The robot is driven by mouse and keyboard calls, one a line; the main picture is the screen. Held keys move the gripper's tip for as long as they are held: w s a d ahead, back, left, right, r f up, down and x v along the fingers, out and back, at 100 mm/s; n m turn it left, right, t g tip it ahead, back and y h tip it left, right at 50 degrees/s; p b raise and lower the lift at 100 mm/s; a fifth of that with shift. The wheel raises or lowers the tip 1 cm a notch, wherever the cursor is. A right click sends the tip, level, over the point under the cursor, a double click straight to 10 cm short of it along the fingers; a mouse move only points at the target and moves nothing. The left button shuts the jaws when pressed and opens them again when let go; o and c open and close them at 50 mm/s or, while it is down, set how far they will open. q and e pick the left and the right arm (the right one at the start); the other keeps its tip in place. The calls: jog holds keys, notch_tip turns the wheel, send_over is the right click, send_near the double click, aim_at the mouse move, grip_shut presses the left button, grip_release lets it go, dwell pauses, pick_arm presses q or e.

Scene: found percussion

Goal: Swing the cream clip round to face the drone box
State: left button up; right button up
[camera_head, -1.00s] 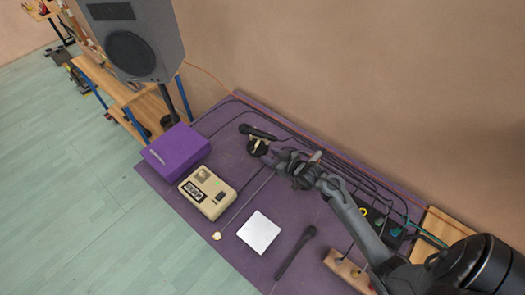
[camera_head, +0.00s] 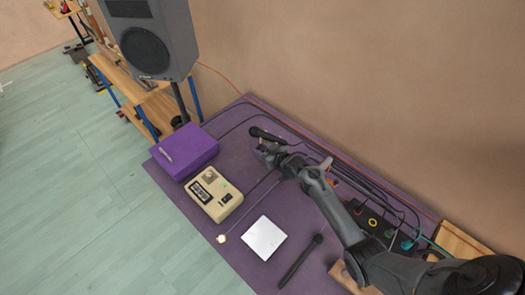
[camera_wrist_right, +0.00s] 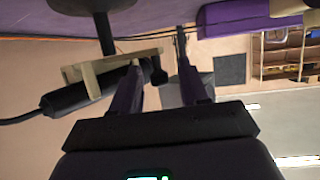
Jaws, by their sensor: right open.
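The cream clip (camera_wrist_right: 90,78) is in the upper left of the right wrist view, which is upside down. It sits on a thin black post under a round black base (camera_wrist_right: 92,6) and holds a dark microphone (camera_wrist_right: 72,92). In the head view the microphone (camera_head: 266,134) lies beside my right gripper (camera_head: 266,151), which largely hides the clip. In the wrist view my right gripper (camera_wrist_right: 165,72) is open, with one finger close to the clip's end; contact is unclear. A cream box with a knob (camera_head: 214,194), apparently the drone box, stands left of them. My left gripper is out of view.
A purple case (camera_head: 185,150) stands beside the cream box. Cables run along the wall side. A large speaker (camera_head: 152,38) stands at the upper left.

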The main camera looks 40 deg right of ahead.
jog(key=shift+w+f, duration=0.1)
grip_shut()
dwell(0.3)
